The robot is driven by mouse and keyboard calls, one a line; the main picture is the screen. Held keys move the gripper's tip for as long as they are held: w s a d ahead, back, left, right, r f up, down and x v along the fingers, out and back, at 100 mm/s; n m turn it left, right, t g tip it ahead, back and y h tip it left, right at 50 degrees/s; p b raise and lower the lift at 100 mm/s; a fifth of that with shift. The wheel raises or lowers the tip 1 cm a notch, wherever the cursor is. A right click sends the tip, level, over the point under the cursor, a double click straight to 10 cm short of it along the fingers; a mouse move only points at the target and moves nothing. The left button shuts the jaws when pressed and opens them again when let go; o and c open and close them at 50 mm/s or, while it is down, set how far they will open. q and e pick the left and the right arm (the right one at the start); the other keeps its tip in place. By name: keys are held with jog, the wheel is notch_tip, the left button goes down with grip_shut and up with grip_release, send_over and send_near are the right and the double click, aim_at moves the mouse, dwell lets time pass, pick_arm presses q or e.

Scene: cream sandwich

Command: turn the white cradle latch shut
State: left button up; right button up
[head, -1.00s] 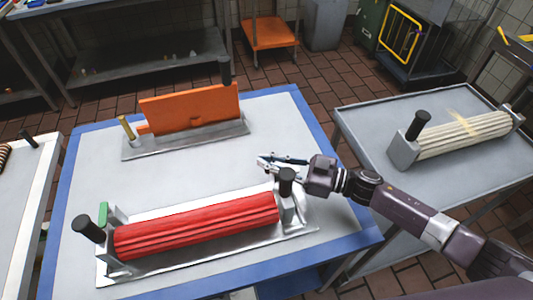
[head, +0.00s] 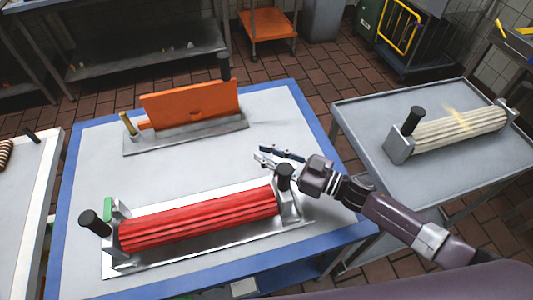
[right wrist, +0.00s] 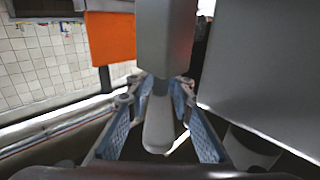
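The red ribbed roller (head: 200,219) lies in a metal cradle (head: 190,251) on the blue-edged table. A small pale piece, apparently the white cradle latch (head: 262,160), sticks out behind the cradle's right end, beside a black knob (head: 285,171). My right gripper (head: 268,154) is open at this piece. In the right wrist view, a pale grey lever (right wrist: 158,128) lies between the two blue-padded fingers (right wrist: 158,88). I cannot tell whether the fingers touch it. The lever's far end is hidden behind a grey block (right wrist: 165,40). My left gripper is not in view.
A green piece (head: 108,207) and another black knob (head: 95,222) are at the cradle's left end. An orange plate (head: 190,105) stands on a metal base behind. A pale roller (head: 460,134) lies on the right-hand table. The table's middle is clear.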

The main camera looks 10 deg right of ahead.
jog(key=shift+o, duration=1.2)
jog(key=v, duration=1.2)
jog(key=shift+f, duration=0.1)
